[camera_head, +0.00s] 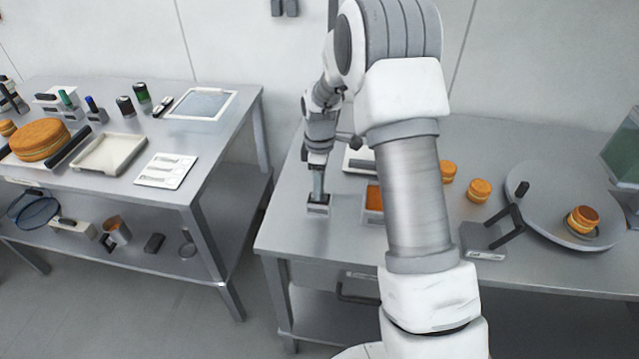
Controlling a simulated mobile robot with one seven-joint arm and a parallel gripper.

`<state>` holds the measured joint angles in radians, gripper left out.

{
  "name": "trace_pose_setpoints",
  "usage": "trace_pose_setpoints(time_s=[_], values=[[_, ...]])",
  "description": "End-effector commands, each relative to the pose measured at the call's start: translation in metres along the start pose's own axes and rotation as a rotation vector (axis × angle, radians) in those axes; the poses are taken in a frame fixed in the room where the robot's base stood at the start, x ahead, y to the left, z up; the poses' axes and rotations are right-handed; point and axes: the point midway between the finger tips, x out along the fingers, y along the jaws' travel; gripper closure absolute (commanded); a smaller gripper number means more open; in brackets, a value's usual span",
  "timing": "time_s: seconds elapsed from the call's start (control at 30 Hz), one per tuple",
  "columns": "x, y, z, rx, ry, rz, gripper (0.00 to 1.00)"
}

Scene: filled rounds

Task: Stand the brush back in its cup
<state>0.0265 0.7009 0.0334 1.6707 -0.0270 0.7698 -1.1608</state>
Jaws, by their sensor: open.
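A small square cup (318,209), grey with a pale front, stands near the left front part of the right table. A slim grey-green upright piece, which looks like the brush (318,186), rises from the cup's dark opening. My gripper (317,168) points down right above the cup, with its open fingers around or just beside the top of this piece. At this size I cannot tell whether the fingers touch it. The brush's lower end is hidden in the cup.
My arm hides the middle of the right table. An orange-filled tray (374,197) lies just right of the cup. Small round cakes (479,190), a black-handled stand (484,241) and a round plate (532,222) lie further right. The left table (222,150) is crowded.

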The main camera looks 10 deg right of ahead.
Motion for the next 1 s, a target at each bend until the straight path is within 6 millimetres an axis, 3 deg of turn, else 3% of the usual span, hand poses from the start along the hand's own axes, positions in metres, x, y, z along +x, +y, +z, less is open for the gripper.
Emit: trace_pose_setpoints(time_s=[0.17, 0.5, 0.77, 0.87, 1.0], values=[[-0.025, 0.001, 0.000, 0.001, 0.002, 0.005, 0.46], [-0.096, 0.001, 0.000, 0.000, 0.002, 0.004, 0.46], [-0.124, -0.001, 0.000, 0.006, 0.001, 0.004, 0.46], [-0.138, -0.008, 0.003, 0.040, 0.005, 0.021, 0.46], [-0.172, -0.032, 0.012, 0.150, 0.024, 0.070, 0.46]])
